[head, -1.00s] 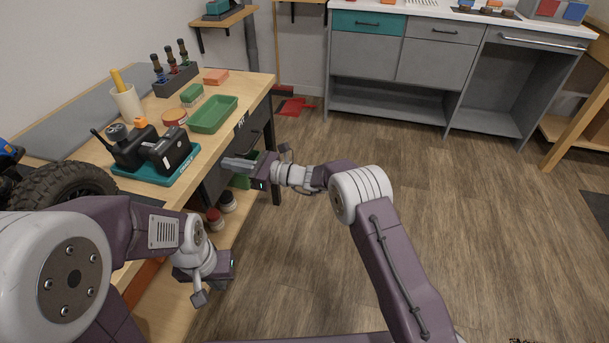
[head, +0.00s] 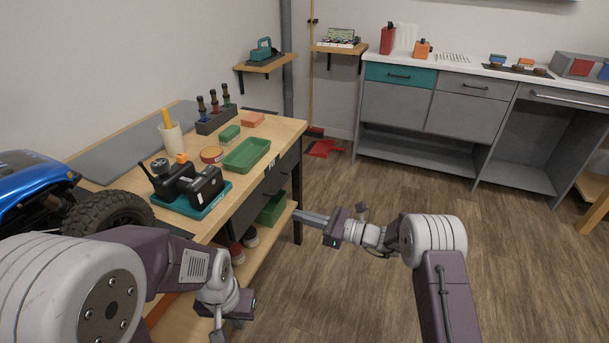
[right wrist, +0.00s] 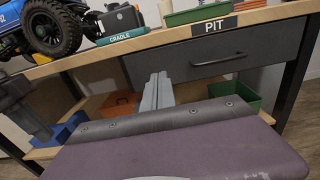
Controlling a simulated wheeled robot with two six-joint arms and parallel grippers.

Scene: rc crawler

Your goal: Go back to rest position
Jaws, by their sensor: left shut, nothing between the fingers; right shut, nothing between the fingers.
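My right gripper (head: 312,217) is shut and empty in front of the workbench's right end. In the right wrist view its fingers (right wrist: 157,92) are together, pointing at the bench's drawer front. My left arm comes in from the lower left in the head view.
The workbench (head: 240,200) holds a blue crawler (head: 38,195), a teal cradle (head: 205,203) with black devices, a green tray (head: 246,155) and a tool rack (head: 216,120). A green bin (head: 272,208) sits underneath. Grey cabinets (head: 400,115) stand behind.

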